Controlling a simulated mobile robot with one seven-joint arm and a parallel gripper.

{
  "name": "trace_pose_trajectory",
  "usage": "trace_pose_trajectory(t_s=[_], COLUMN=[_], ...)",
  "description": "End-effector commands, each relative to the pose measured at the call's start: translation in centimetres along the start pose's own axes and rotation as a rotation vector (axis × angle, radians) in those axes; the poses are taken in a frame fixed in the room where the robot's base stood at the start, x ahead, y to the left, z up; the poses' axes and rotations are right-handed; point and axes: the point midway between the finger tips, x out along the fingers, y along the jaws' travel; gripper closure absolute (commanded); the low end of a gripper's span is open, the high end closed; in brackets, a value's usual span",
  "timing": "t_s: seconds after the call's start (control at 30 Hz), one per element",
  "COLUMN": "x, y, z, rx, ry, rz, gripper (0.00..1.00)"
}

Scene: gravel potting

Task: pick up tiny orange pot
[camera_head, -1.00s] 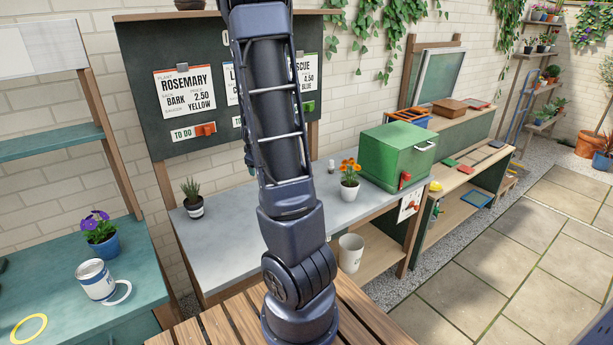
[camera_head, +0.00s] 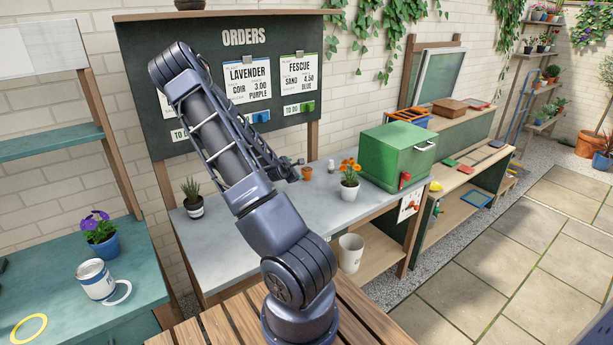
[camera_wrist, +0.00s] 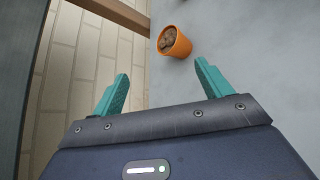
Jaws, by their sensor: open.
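The tiny orange pot (camera_wrist: 180,45) shows in the wrist view near the top centre, with brown fill inside. It stands upright on the grey bench top, close to its edge. It also shows small in the head view (camera_head: 306,173), just right of my arm's end. My gripper (camera_wrist: 160,84) has two teal fingers spread apart with nothing between them. In the wrist view the pot lies beyond the fingertips, nearer the right finger, and apart from both. In the head view my gripper's fingers are hard to make out near the back of the bench.
On the grey bench (camera_head: 245,240) stand an orange-flowered white pot (camera_head: 349,190), a small white bottle (camera_head: 331,166), a striped plant pot (camera_head: 193,207) and a green box (camera_head: 396,157). The orders board (camera_head: 240,85) rises behind. The bench front is clear.

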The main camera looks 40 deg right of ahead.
Motion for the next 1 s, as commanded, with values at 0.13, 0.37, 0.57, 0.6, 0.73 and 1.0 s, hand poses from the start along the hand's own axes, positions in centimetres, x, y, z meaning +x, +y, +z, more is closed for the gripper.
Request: trace_pose_trajectory(t_s=[0.13,0.37,0.57,0.6,0.73,1.0], x=[1.8,3.7,4.4,4.4,4.5,6.0], y=[-0.4,-0.1,0.7,0.8,1.0,-1.0], z=[1.1,2.7,3.6,3.7,3.9,1.8], rx=[-0.186,-0.479,-0.677,-0.701,-0.749,-0.758], ry=[-0.097,-0.252,-0.361,-0.374,-0.403,-0.406], rz=[0.058,0.145,0.204,0.211,0.225,0.226], gripper=[0.23,0.23,0.23,0.23,0.23,0.23])
